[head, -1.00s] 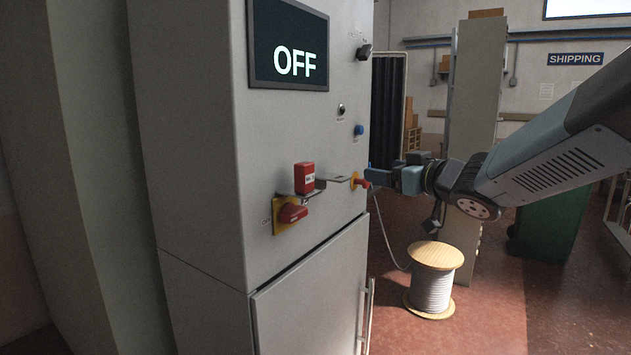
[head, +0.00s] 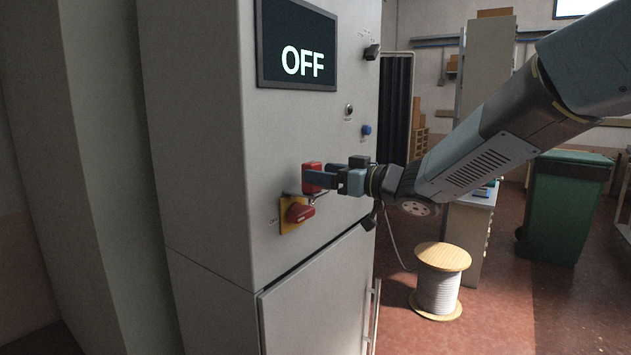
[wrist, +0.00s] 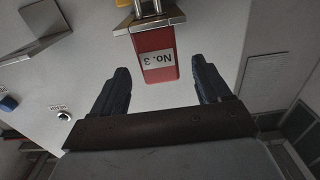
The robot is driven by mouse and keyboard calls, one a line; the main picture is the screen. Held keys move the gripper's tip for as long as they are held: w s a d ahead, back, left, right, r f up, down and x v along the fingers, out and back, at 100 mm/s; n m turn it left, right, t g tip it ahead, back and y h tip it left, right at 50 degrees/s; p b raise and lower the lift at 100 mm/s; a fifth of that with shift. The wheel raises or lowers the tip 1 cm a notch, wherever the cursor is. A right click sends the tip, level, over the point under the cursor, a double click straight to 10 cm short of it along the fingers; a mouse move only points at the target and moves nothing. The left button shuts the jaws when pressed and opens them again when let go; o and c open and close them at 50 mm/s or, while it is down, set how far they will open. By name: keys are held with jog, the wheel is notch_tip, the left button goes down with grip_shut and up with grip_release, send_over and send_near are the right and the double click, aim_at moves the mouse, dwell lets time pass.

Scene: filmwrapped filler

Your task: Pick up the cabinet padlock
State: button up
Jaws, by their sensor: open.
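The cabinet padlock is a red block (head: 309,166) in front of the grey cabinet, just above the red rotary switch (head: 299,211) on its yellow plate. In the wrist view the padlock (wrist: 157,56) carries a white "No. 3" label and its metal shackle meets a metal bracket. My gripper (head: 318,178) is open at the padlock and partly covers it in the head view. In the wrist view its two dark fingers (wrist: 159,82) stand to either side of the padlock's end, with gaps on both sides. Contact does not show.
The cabinet (head: 210,150) has a screen (head: 298,45) reading OFF, a blue button (head: 366,130) and a dark knob (head: 371,52). A cable reel (head: 438,280) stands on the floor to the right. A green bin (head: 565,208) is farther back.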

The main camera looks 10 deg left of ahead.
aim_at(305, 167)
jog(key=shift+r+x, duration=0.15)
jog(key=shift+x, duration=1.25)
jog(key=shift+r+x, duration=0.15)
jog(key=shift+x, duration=1.25)
jog(key=shift+s, duration=0.1)
jog(key=c, duration=1.3)
jog(key=shift+o, duration=0.2)
jog(key=shift+r, duration=0.1)
